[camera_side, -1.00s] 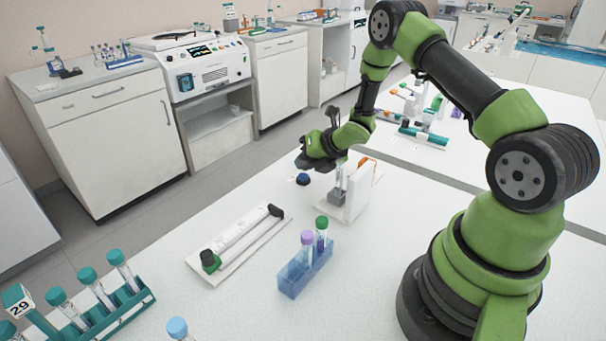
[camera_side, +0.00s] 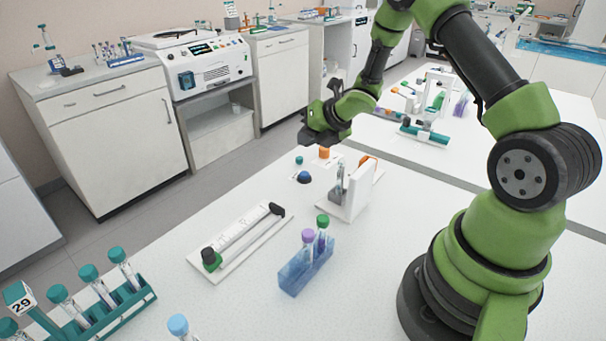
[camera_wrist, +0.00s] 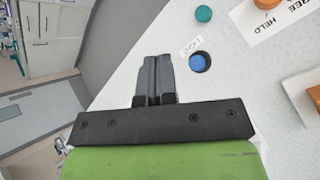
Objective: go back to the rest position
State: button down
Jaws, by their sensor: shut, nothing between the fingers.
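My gripper (camera_side: 314,139) is in the air above the far edge of the white bench, with nothing in it. A dark blue round piece (camera_side: 304,177) sits on the bench below the gripper. In the wrist view it shows as a blue disc (camera_wrist: 199,63) in a dark ring, to the right of the fingers, beside a small printed label (camera_wrist: 190,45).
A white stand (camera_side: 357,192), a white track (camera_side: 238,240), a blue rack (camera_side: 304,270) with two capped tubes and a teal rack (camera_side: 118,318) with several tubes stand on the bench. A teal cap (camera_side: 299,160) and an orange cap (camera_side: 324,153) lie near the far edge.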

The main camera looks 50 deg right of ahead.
jog(key=s+a+r+m+h, duration=0.2)
jog(key=s+r+m, duration=0.1)
jog(key=r+m, duration=0.45)
jog(key=s+a+r+m+h, duration=0.1)
jog(key=s+a+r+m, duration=0.1)
jog(key=r+m, duration=0.6)
jog(key=s+a+r+m+g+y, duration=0.1)
jog(key=s+a+r+m, duration=0.2)
jog(key=s+a+m, duration=0.3)
jog(key=s+a+r+m+g+y, duration=0.1)
jog(key=s+a+m, duration=0.4)
jog(key=s+m, duration=0.5)
notch_tip(320, 180, up, 3)
jog(key=s+y, duration=0.1)
jog(key=s, duration=0.1)
jog(key=shift+s+a+f+y, duration=0.15)
jog(key=shift+s+a+y, duration=0.15)
jog(key=shift+a, duration=0.1)
